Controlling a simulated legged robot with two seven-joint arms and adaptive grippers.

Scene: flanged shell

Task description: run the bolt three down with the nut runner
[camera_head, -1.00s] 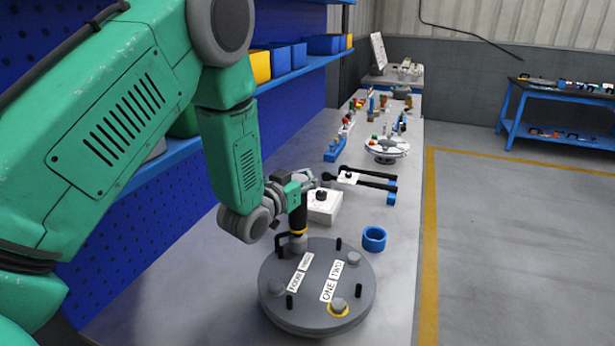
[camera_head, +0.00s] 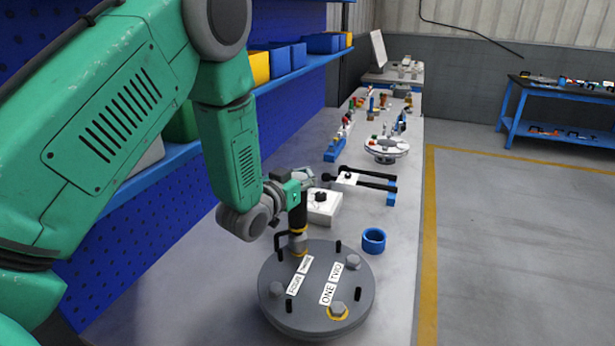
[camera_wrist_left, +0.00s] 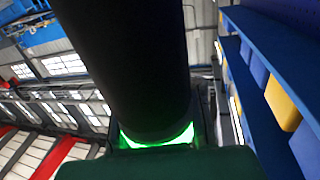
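The round grey flanged shell (camera_head: 325,270) lies on the bench, with labels ONE and TWO legible and two less clear labels on its left side. Bolt one (camera_head: 338,308) has a yellow ring at its base; bolt two (camera_head: 353,262) and the left bolt (camera_head: 277,289) show none. My left gripper (camera_head: 297,190) is shut on the black nut runner (camera_head: 298,217), which stands upright over the back bolt, bolt three (camera_head: 299,250). A yellowish band shows at that bolt's base. In the left wrist view the dark runner body (camera_wrist_left: 125,60) has a green glow beneath it. My right gripper is out of view.
Short black pins stand around the shell's top. A blue ring (camera_head: 373,240) lies to the right of the shell. A white block (camera_head: 323,207) and black rods (camera_head: 362,182) are behind. The bench's right front is clear.

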